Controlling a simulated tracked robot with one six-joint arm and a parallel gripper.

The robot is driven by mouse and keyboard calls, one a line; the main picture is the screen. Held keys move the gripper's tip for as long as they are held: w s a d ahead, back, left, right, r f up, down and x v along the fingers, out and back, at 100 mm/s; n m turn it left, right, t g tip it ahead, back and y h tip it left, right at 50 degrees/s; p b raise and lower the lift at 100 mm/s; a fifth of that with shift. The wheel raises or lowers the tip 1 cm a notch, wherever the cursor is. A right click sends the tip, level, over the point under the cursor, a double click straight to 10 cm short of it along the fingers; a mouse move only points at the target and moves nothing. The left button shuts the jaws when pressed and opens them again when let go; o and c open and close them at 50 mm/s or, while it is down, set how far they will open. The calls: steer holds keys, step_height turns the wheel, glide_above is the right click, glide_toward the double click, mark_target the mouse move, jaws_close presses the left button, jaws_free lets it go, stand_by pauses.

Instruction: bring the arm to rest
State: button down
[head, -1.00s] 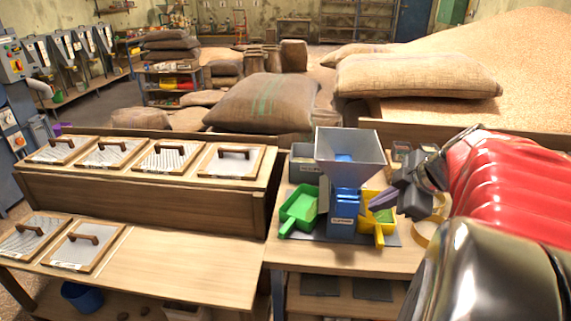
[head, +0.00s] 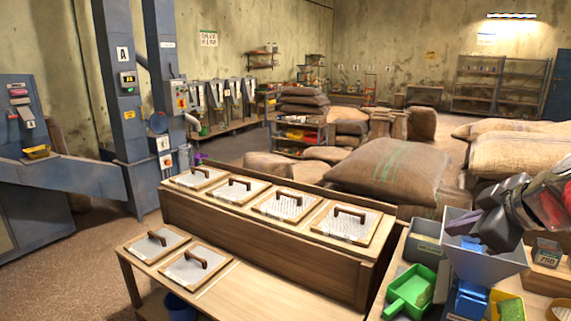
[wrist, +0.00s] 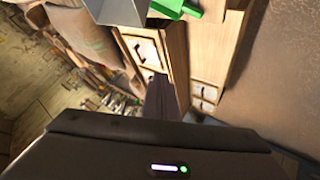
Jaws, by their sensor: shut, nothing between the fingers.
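My gripper (head: 491,226) is at the right of the head view, dark grey, with its fingers above the grey hopper (head: 487,262). In the wrist view my gripper's dark fingers (wrist: 160,98) lie close together with nothing between them. Part of my arm shows at the right edge of the head view. The hopper also shows at the top of the wrist view (wrist: 118,10). My gripper hides part of the hopper's rim, and I cannot tell whether it touches it.
A green scoop tray (head: 408,292) and a yellow one (head: 507,307) flank the blue stand (head: 468,298) under the hopper. A wooden bench (head: 270,235) with several handled sieve lids stands left. Sacks (head: 390,172) lie behind. Blue elevator columns (head: 120,90) stand far left.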

steer(key=w+a+r, duration=0.1)
steer(key=a+r, duration=0.3)
steer(key=a, duration=0.2)
steer(key=s+a+f+m+g, duration=0.2)
steer(key=s+a+f+m, duration=0.2)
steer(key=s+a+f, duration=0.2)
steer(key=s+a+f+m+g, duration=0.2)
steer(key=s+a+f+m, duration=0.2)
steer(key=f, duration=1.1)
steer(key=s+a, duration=0.3)
steer(key=s, duration=0.3)
steer(key=shift+s+a+m+h, duration=0.15)
steer(key=shift+a+m+h, duration=0.1)
steer(key=shift+m+h, duration=0.05)
